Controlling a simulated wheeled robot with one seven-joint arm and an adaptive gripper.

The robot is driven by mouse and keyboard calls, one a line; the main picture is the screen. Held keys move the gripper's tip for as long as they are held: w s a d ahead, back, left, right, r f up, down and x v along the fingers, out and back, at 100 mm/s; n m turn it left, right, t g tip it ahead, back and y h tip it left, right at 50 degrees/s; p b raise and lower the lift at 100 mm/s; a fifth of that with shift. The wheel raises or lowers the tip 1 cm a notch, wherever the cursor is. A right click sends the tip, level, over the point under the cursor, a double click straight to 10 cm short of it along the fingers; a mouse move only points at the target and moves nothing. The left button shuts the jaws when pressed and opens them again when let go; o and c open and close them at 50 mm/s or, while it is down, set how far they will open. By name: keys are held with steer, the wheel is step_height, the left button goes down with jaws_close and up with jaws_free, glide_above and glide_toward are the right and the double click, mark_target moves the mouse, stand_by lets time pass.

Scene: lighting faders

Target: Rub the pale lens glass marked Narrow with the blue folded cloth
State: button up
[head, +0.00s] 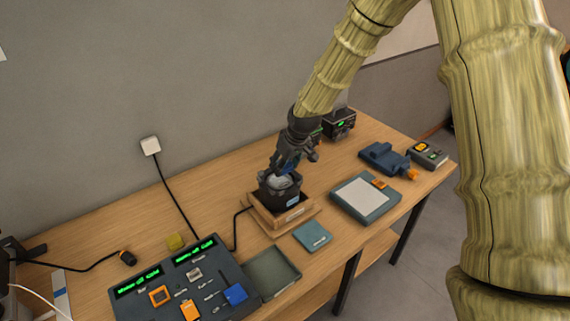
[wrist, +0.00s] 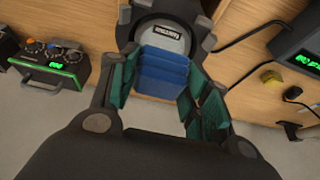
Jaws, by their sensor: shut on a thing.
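My gripper (wrist: 160,88) is shut on the blue folded cloth (wrist: 162,72), which sits between its green-padded fingers in the wrist view. Just beyond the cloth is the pale lens glass (wrist: 166,40) with a dark label at its middle, too blurred to read surely. The lens sits in a dark round housing (head: 283,195) on a wooden stand (head: 268,217). In the head view my gripper (head: 282,168) points down at the lens (head: 279,182), with a bit of blue at its tips. Whether the cloth touches the glass I cannot tell.
A fader console (head: 205,262) with green displays lies at the front left, and an empty grey tray (head: 272,270) beside it. A teal square (head: 312,236) lies before the stand. A pale-topped panel (head: 366,197) and a blue device (head: 384,158) are to the right.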

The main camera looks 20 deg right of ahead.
steer(key=shift+r+p, duration=0.95)
steer(key=shift+r, duration=0.55)
steer(key=shift+d, duration=0.15)
